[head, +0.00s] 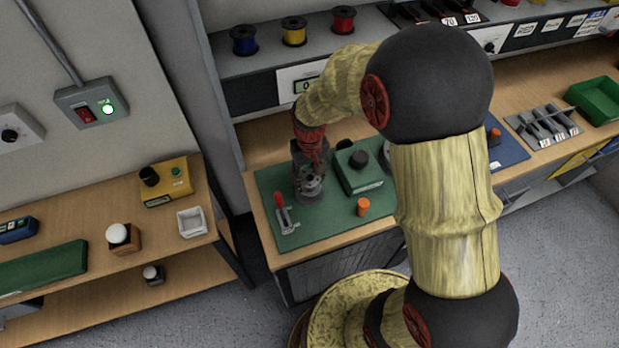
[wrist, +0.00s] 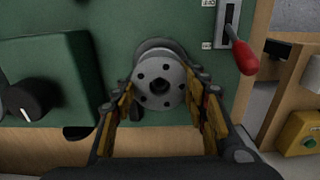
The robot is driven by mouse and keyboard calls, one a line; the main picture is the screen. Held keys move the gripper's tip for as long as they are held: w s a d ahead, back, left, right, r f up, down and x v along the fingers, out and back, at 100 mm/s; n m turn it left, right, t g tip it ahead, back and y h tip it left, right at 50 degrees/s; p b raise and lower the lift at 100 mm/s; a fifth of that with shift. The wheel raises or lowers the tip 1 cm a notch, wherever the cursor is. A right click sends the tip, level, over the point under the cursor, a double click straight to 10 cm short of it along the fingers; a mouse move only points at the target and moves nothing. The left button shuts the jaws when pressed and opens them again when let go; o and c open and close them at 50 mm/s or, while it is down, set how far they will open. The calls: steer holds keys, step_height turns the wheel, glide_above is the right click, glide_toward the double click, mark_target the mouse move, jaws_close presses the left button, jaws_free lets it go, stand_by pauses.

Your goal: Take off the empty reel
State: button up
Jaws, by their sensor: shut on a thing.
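The empty reel (wrist: 145,92) is a bare grey spool with a round flange, several small holes and a dark hub hole. In the wrist view it faces me between the two fingers. My gripper (wrist: 163,88) is shut on it, one finger on each side. In the head view my gripper (head: 310,170) points down over the reel (head: 311,188), at the left part of the green board (head: 330,222). A round grey part (wrist: 153,45) shows behind the flange. Whether the reel still sits on a spindle cannot be told.
A red-handled lever (head: 281,205) stands left of the reel. A green box (head: 358,178) with a black knob and an orange cap (head: 363,207) are to its right. Red, yellow and blue wire spools (head: 294,32) stand on the shelf behind. A side bench (head: 170,235) is at left.

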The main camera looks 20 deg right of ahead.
steer(key=shift+r+p, duration=2)
steer(key=shift+r, duration=0.75)
step_height(320, 180, up, 5)
steer(key=p, duration=0.3)
steer(key=shift+p, duration=0.3)
